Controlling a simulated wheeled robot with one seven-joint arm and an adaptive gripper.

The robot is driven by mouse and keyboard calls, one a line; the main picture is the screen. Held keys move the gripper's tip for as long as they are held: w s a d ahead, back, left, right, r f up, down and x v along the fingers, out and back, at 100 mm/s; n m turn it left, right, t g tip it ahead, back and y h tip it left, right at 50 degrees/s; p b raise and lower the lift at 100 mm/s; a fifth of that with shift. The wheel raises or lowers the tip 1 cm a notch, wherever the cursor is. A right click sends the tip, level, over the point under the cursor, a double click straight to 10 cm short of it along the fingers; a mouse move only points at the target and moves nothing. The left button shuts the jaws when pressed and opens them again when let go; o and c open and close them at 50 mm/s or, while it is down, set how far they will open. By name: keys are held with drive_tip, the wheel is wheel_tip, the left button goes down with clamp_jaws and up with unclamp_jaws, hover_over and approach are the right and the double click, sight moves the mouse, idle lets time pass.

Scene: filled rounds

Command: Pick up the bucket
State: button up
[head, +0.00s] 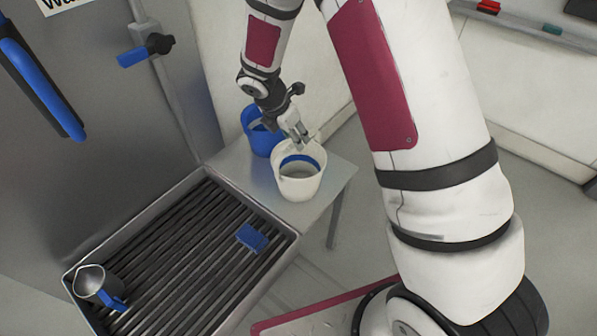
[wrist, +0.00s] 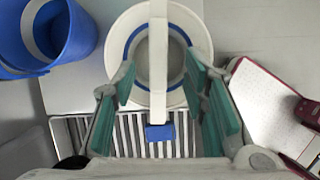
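A white bucket (head: 299,187) with a blue band inside its rim stands upright on the small grey table. In the wrist view the white bucket (wrist: 197,22) is open at the top, with a greyish inside; I cannot tell what fills it. A white strip (wrist: 158,60), which looks like its raised handle, runs up the picture between my fingers. My gripper (head: 299,137) is above the bucket's far rim, and its teal-padded fingers are spread either side of the strip. In the wrist view my gripper (wrist: 160,88) is open and empty. A blue bucket (head: 258,138) stands behind the white one.
The blue bucket also shows in the wrist view (wrist: 78,38). The small table (head: 325,185) adjoins a metal drain grate (head: 185,260) with a blue block (head: 252,239) and a metal jug (head: 92,281). A grey wall panel (head: 110,110) stands at left.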

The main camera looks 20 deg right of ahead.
drive_tip(key=shift+p+x, duration=0.35)
drive_tip(key=shift+x, duration=2.5)
drive_tip(key=shift+w, duration=0.1)
drive_tip(key=shift+c, duration=0.2)
clamp_jaws()
